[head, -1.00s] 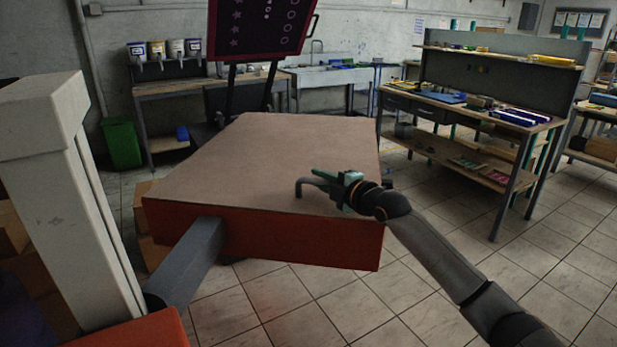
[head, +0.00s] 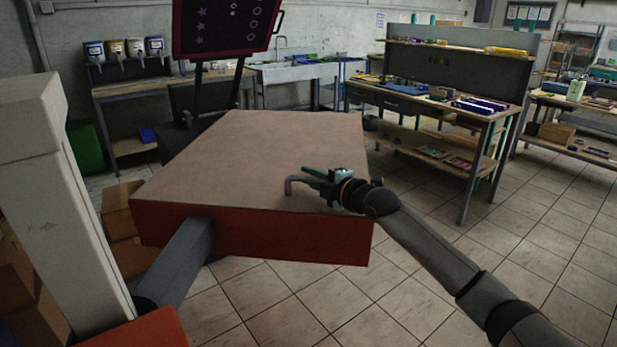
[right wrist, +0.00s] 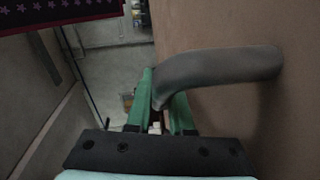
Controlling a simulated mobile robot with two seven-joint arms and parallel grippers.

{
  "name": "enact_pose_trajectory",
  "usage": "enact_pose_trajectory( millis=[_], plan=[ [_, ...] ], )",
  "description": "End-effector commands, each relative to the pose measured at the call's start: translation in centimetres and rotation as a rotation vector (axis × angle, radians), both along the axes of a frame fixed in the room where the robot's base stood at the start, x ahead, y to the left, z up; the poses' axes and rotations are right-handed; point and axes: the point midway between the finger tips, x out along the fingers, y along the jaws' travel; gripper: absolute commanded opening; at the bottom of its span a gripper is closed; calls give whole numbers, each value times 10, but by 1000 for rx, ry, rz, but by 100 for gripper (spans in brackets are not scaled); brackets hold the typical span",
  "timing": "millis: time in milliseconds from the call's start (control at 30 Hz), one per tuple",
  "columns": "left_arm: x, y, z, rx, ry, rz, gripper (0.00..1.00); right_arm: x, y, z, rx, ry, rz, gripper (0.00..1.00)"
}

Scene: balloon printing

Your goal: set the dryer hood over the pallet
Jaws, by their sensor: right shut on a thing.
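The dryer hood (head: 250,155) is a large flat box with a tan top and red-orange sides, in the middle of the head view. A grey arm (head: 184,262) runs to its front side from a white column at the left. A bent grey handle (head: 291,187) stands on its top near the right edge. My right gripper (head: 318,179) is shut on this handle. In the right wrist view the green fingers (right wrist: 163,105) are at the end of the handle (right wrist: 225,68). I cannot make out the pallet. My left gripper is not in view.
The white column (head: 62,200) stands close at the left, with cardboard boxes (head: 122,225) beside it. A dark red panel with stars and circles (head: 225,22) stands behind the hood. A workbench (head: 440,105) is at the back right. The tiled floor (head: 520,250) at right is clear.

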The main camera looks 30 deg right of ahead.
Motion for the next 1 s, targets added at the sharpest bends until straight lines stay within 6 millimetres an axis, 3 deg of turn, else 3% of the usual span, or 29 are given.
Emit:
enact_pose_trajectory(
  millis=[67,100,333,667,1000],
  plan=[
    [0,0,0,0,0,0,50,-1,-1,-6,-1,15,-2,0],
    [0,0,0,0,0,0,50,-1,-1,-7,-1,15,-2,22],
    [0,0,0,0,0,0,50,-1,-1,-5,-1,11,-1,48],
    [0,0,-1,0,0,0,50,-3,-1,-3,-2,7,-2,49],
    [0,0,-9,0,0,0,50,-47,-6,1,-8,11,-1,49]
  ],
)
